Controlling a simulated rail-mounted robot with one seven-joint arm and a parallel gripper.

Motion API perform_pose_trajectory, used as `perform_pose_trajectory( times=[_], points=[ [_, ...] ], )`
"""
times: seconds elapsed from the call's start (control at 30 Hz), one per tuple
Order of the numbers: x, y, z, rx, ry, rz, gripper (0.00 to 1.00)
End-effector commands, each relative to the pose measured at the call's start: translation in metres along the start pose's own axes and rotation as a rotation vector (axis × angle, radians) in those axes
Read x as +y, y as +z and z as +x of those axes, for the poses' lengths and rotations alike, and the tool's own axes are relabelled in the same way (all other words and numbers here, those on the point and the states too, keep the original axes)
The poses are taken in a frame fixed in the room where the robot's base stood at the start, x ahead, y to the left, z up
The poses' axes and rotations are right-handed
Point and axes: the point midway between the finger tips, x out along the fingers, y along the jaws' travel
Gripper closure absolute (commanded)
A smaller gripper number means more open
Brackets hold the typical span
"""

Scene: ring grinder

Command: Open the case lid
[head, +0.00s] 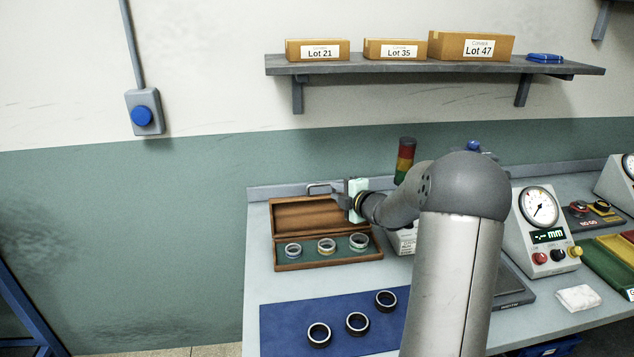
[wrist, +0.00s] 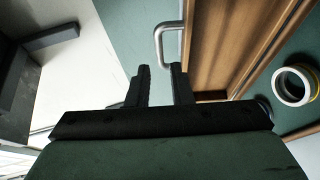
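The wooden case (head: 328,262) stands on the bench with its lid (head: 302,214) raised at the back. The brown lid also shows in the wrist view (wrist: 232,42). A metal handle (head: 318,187) sits at the lid's upper edge; it shows in the wrist view (wrist: 160,40) just beyond my fingertips. My gripper (head: 345,202) is at the right end of the lid. In the wrist view my gripper (wrist: 161,72) has its fingers apart with nothing between them. Several metal rings (head: 327,245) sit on the green lining; some show in the wrist view (wrist: 294,84).
A blue mat (head: 280,320) with dark rings (head: 357,323) lies in front of the case. A signal light (head: 404,160) stands behind and to the right. A gauge box (head: 540,230) stands right of my arm. A shelf (head: 400,66) with boxes hangs above.

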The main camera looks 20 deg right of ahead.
Motion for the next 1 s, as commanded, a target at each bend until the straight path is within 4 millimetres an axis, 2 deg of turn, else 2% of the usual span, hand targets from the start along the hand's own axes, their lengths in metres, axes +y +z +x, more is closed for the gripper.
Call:
perform_pose_trajectory(
  times=[0.1, 0.3, 0.5, 0.7, 0.93, 0.97, 1.0],
  points=[
    [0.002, -0.001, 0.028, 0.003, 0.0, 0.004, 0.8],
    [0.002, -0.001, 0.069, 0.001, 0.0, 0.004, 0.8],
    [0.002, 0.0, 0.098, 0.0, 0.0, 0.002, 0.8],
    [0.001, 0.0, 0.109, -0.001, 0.0, 0.001, 0.8],
    [0.0, 0.0, 0.11, -0.001, 0.0, 0.001, 0.8],
    [0.0, 0.0, 0.11, -0.001, 0.0, 0.002, 0.83],
    [0.0, 0.0, 0.11, -0.001, 0.0, 0.002, 0.94]
  ],
)
